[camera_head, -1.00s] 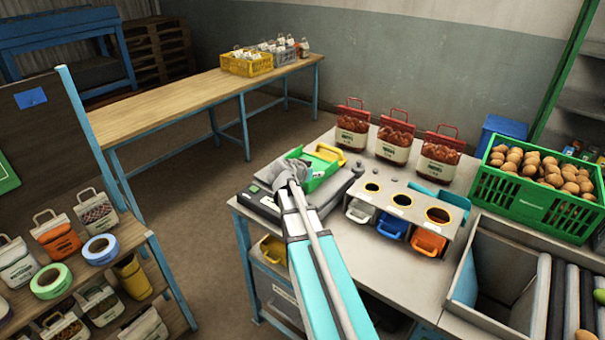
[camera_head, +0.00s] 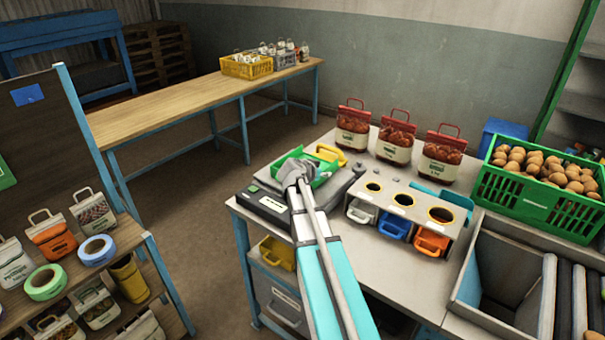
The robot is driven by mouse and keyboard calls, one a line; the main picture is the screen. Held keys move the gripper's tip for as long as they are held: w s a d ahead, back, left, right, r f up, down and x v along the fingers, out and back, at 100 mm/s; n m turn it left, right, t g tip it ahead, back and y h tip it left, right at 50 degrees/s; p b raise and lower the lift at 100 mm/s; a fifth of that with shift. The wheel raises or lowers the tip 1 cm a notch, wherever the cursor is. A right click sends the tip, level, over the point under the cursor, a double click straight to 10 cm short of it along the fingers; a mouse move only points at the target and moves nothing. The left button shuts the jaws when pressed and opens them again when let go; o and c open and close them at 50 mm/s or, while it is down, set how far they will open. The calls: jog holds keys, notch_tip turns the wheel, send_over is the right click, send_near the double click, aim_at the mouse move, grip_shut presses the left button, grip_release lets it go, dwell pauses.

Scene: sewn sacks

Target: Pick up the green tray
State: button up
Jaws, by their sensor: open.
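The green tray (camera_head: 323,167) sits on a grey-black scale-like device (camera_head: 262,203) at the left end of the grey worktable. My gripper (camera_head: 296,170) is over the tray's near left part and hides some of it. Its jaws are open, but the fingertips are hard to make out, and I cannot tell whether they touch the tray. A yellow handle-like piece (camera_head: 331,154) shows at the tray's far right side.
Three red-topped sacks (camera_head: 396,143) stand behind a sorting box with three holes (camera_head: 403,200). A green crate of potatoes (camera_head: 530,200) is at the right. A shelf with sacks and tape rolls (camera_head: 97,250) is at the left.

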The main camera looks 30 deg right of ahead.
grip_shut()
dwell(0.3)
jog(key=shift+r, duration=0.1)
dwell(0.4)
notch_tip(320, 180, up, 3)
jog(key=p, duration=0.3)
jog(key=s+a+r+p, duration=0.6)
jog(key=s+r+p, duration=0.3)
jog(key=s, duration=0.3)
jog(key=shift+s+r+p, duration=0.25)
jog(key=shift+r+p, duration=0.15)
jog(key=shift+p, duration=0.1)
jog(key=shift+a, duration=0.1)
